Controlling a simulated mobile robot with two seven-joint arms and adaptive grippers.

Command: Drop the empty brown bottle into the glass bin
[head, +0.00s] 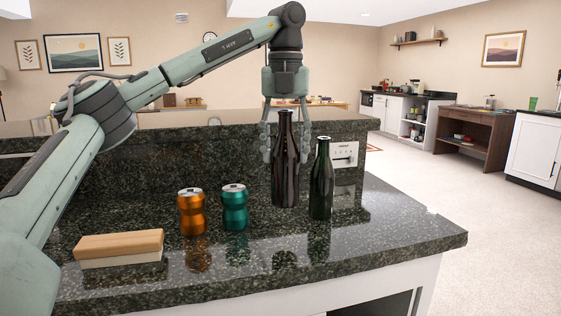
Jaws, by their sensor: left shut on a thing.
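A dark brown bottle (286,175) is upright in the head view, near the right part of the granite counter. My left gripper (286,150) comes down from above with its fingers on both sides of the bottle's neck and shoulder, shut on it. The bottle's base appears slightly above the counter, with a reflection below it. A dark green bottle (321,182) stands upright just to its right. No glass bin can be made out in this view. My right gripper is not in view.
An orange can (191,212) and a teal can (235,208) stand left of the bottles. A wood-topped block (119,246) lies at the front left. The granite counter (400,232) is clear at right, and a raised ledge (160,165) runs behind.

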